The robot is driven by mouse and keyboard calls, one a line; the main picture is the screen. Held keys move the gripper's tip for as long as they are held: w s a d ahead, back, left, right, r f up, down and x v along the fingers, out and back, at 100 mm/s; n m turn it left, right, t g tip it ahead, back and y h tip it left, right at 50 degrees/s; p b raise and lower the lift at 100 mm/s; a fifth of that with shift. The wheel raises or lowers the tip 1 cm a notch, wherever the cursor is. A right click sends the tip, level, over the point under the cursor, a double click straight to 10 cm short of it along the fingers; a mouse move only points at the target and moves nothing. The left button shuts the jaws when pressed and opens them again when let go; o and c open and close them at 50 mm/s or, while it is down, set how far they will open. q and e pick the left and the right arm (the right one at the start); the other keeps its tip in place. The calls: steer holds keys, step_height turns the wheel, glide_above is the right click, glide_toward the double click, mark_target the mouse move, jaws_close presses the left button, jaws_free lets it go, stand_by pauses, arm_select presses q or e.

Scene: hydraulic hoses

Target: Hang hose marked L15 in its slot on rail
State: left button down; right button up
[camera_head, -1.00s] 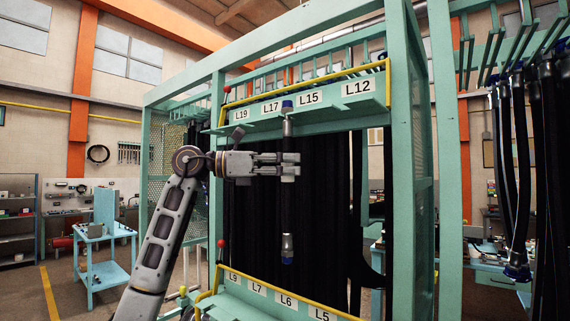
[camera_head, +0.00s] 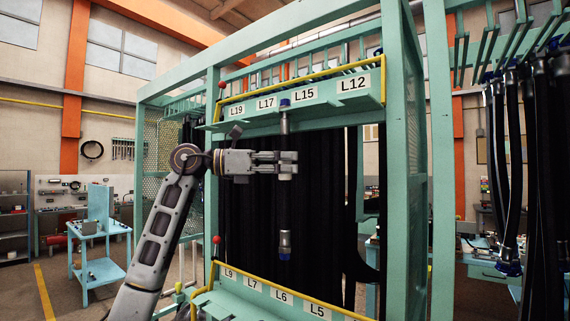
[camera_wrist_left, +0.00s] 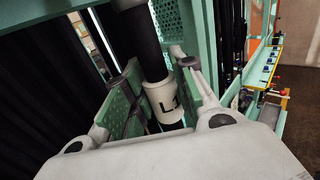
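A black hose (camera_head: 284,205) hangs upright, with a metal fitting and blue cap at each end. My left gripper (camera_head: 287,165) is shut on it around its white label. In the left wrist view the hose (camera_wrist_left: 142,45) runs between the two finger pads, and its label (camera_wrist_left: 165,100) shows an "L", the rest hidden. The upper rail (camera_head: 330,108) carries labels L19, L17, L15 (camera_head: 304,94) and L12. The hose's top cap (camera_head: 285,102) appears in front of this rail, between the L17 and L15 labels. My right gripper is not in view.
A yellow bar (camera_head: 325,73) runs above the rail labels. A lower shelf (camera_head: 240,288) carries labels L9, L7, L6 and L5. Green frame posts (camera_head: 401,180) stand to the right. More black hoses (camera_head: 510,150) hang at far right. A blue table (camera_head: 100,240) stands at left.

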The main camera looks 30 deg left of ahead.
arm_select(q)
steer(key=c, duration=1.1)
jaws_free()
steer(key=shift+s+a, duration=0.1)
steer(key=shift+a, duration=0.05)
steer(key=v, duration=1.1)
steer(key=shift+s+a, duration=0.25)
steer(key=shift+s, duration=0.05)
